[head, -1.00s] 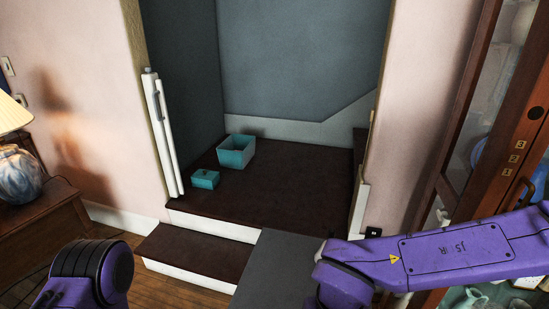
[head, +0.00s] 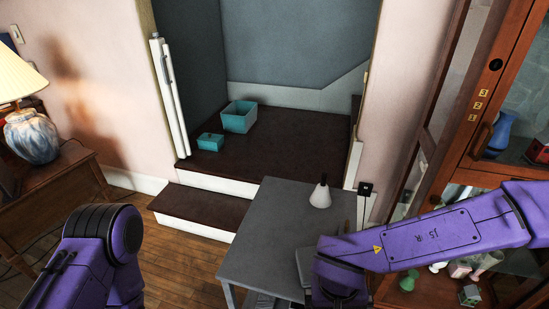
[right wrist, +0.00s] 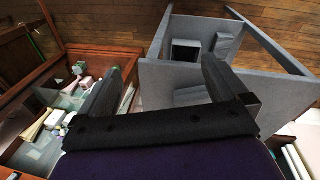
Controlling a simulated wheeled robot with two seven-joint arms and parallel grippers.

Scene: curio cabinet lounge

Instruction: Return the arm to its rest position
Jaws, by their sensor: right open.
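My right arm (head: 430,240), purple, comes in from the right edge of the head view and bends down near the bottom middle. Its gripper is out of the head view. In the right wrist view my right gripper (right wrist: 158,85) shows two dark fingers set wide apart, with nothing between them. Beyond the fingers are the glass cabinet on the left and a grey table on the right. A purple section of my left arm (head: 95,250) shows at the lower left of the head view; its gripper is out of view.
A grey table (head: 260,235) holds a white, dark-tipped vessel (head: 320,195), close to my right arm. A wooden glass cabinet (head: 480,130) with ornaments stands at the right. Teal boxes (head: 239,117) sit on the dark step. A lamp (head: 30,130) stands at left. Floor between is clear.

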